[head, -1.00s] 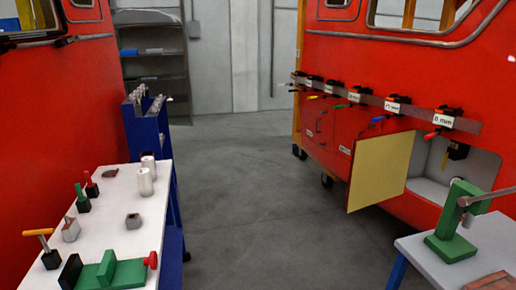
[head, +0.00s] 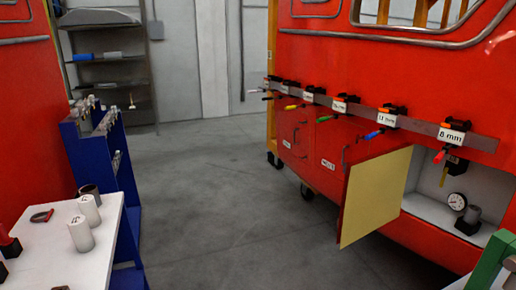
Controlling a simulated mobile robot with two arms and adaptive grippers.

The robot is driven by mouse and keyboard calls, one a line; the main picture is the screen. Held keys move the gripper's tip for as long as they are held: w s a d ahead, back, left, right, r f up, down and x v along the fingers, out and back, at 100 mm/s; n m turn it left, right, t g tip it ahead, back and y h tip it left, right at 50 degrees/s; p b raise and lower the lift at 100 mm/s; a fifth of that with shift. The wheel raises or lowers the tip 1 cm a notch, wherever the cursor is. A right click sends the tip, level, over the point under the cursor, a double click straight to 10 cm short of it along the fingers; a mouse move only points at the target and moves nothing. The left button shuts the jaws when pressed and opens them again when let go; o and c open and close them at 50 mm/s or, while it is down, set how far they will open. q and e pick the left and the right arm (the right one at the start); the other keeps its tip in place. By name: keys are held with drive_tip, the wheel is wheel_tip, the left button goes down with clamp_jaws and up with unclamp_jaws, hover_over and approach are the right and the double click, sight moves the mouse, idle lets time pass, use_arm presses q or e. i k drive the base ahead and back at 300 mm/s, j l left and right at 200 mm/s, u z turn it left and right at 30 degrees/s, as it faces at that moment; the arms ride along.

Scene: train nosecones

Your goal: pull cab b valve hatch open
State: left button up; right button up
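A hatch door (head: 375,195) with a pale yellow inner face stands swung open on the red nosecone (head: 400,75) at the right. Beside it is an open compartment (head: 425,205) with a round gauge (head: 456,201), a dark grey cylinder on a black base (head: 468,220) and a yellow-handled part (head: 444,176). Closed red panels (head: 328,145) with small labels and a dark handle lie further left on the same nosecone. The labels are too small to read, so I cannot tell which hatch is cab b's valve hatch. Neither of my grippers is in view.
A rail of coloured clamps (head: 386,117) with size labels runs above the hatches. A white table (head: 65,255) with white cylinders and a blue rack (head: 92,165) stand left. The grey floor (head: 220,215) between is clear.

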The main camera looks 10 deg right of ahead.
sight(335, 146)
drive_tip(key=i, duration=1.7)
